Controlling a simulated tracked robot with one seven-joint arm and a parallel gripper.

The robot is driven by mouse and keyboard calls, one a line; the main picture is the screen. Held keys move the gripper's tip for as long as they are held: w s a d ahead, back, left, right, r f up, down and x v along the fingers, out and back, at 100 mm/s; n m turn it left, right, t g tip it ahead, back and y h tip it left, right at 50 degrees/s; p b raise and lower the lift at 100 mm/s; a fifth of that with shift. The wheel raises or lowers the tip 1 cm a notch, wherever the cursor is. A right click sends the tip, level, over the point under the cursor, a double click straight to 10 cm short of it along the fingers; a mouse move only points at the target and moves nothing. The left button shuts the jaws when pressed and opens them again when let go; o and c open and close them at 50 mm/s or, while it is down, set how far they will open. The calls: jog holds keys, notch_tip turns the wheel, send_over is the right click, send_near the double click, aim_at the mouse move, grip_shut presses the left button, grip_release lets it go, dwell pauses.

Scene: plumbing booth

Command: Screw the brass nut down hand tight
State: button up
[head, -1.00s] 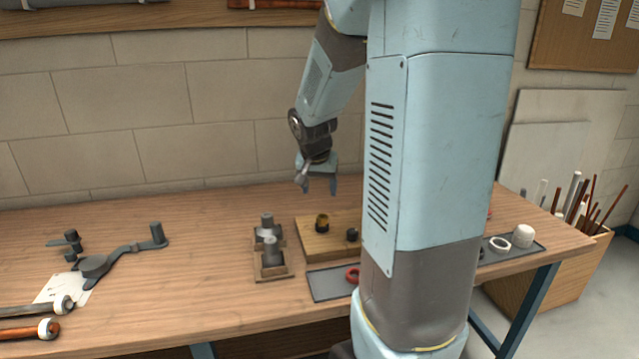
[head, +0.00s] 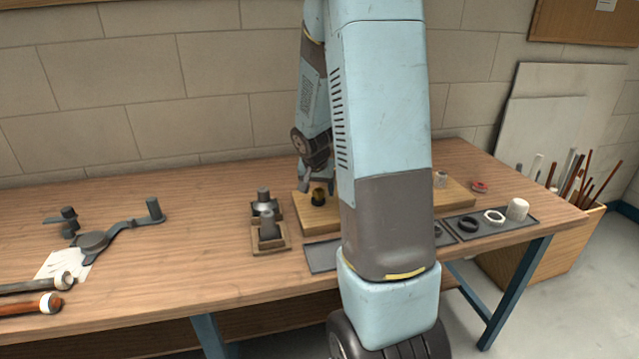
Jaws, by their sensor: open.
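The brass nut (head: 318,196) sits on a dark stub on the wooden board (head: 309,223), left of my arm. My gripper (head: 318,188) is open and hangs just above and around the nut's place. One finger shows to the left of the nut; the other is partly hidden behind my arm. I cannot tell whether the fingers touch the nut. My arm covers the middle of the board.
A wooden holder (head: 270,250) with grey fittings stands left of the board. Dark trays hold a black ring (head: 467,225), a white ring (head: 494,216) and a white cap (head: 517,209) at right. A grey wrench-like tool (head: 105,236) lies at left.

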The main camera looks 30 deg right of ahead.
jog(key=shift+f, duration=0.1)
jog(key=shift+c, duration=0.3)
jog(key=c, duration=1.1)
jog(key=shift+m, duration=0.3)
jog(key=m, duration=0.1)
jog(key=m+g, duration=0.1)
jog(key=m, duration=0.1)
jog(key=shift+w+a+m+h, duration=0.1)
jog(key=shift+w+m+h, duration=0.05)
jog(key=shift+m+h, duration=0.2)
jog(key=m+g, duration=0.1)
jog(key=m, duration=0.1)
jog(key=m+g+h, duration=0.1)
jog(key=m, duration=0.1)
jog(key=shift+w+f, duration=0.15)
jog(key=m+g, duration=0.1)
jog(key=m, duration=0.4)
jog(key=shift+w+g, duration=0.1)
jog(key=shift+g, duration=0.3)
jog(key=m+g, duration=0.1)
jog(key=m, duration=0.1)
jog(key=m+y, duration=0.1)
jog(key=m, duration=0.2)
jog(key=shift+w+f+g, duration=0.1)
jog(key=shift+f+g, duration=0.05)
jog(key=shift+g, duration=0.25)
jog(key=o, duration=1.8)
jog(key=shift+c, duration=0.2)
